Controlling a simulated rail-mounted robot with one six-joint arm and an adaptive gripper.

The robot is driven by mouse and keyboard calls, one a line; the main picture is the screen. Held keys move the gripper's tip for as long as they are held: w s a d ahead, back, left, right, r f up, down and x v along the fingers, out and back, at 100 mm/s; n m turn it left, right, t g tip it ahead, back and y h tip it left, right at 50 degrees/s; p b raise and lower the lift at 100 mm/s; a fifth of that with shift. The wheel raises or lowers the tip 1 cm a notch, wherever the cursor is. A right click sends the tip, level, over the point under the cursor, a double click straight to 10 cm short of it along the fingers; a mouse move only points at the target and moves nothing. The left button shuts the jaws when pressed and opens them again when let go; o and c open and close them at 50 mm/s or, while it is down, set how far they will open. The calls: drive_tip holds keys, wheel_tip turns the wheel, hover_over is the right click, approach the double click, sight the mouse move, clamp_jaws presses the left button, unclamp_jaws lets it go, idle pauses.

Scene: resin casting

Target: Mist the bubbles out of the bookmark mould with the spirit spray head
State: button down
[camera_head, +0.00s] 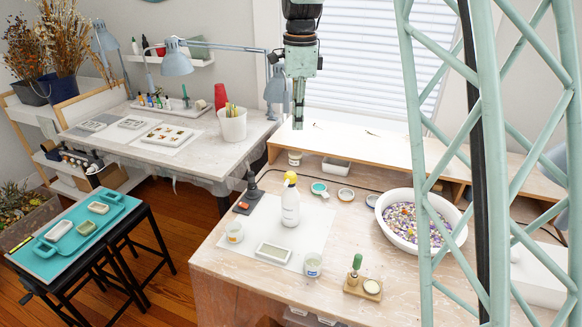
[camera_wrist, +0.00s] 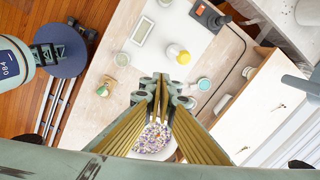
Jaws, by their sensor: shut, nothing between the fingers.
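The spray bottle (camera_head: 290,212) is white with a yellow head (camera_head: 291,177) and stands upright on a white sheet on the near workbench. The bottle's yellow head also shows in the wrist view (camera_wrist: 184,57). A shallow, pale rectangular mould (camera_head: 273,252), which looks like the bookmark mould, lies flat in front of the bottle; the wrist view shows it too (camera_wrist: 143,30). Bubbles are too small to make out. My gripper (camera_head: 298,124) points down above the back of the bench, apart from the bottle. Its fingers (camera_wrist: 159,78) are shut and empty.
Cups (camera_head: 313,264) (camera_head: 235,232) flank the mould. A green-handled tool on a wooden block (camera_head: 356,272), a black device (camera_head: 248,193) and a white basin of coloured bits (camera_head: 383,224) stand around. A raised shelf (camera_head: 365,143) runs along the back. My green lattice column blocks the right side.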

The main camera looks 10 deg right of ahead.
sight(291, 174)
drive_tip(key=w+f+m+p, duration=0.1)
drive_tip(key=w+f+m, duration=0.3)
drive_tip(key=w+f, duration=0.5)
drive_tip(key=shift+w+f+m+g+p, duration=0.3)
drive_tip(key=shift+w+f+m+g, duration=0.1)
drive_tip(key=shift+w, duration=0.15)
drive_tip(key=shift+d, duration=0.1)
wheel_tip(291, 174, down, 14)
drive_tip(key=shift+r, duration=0.1)
idle(1.0)
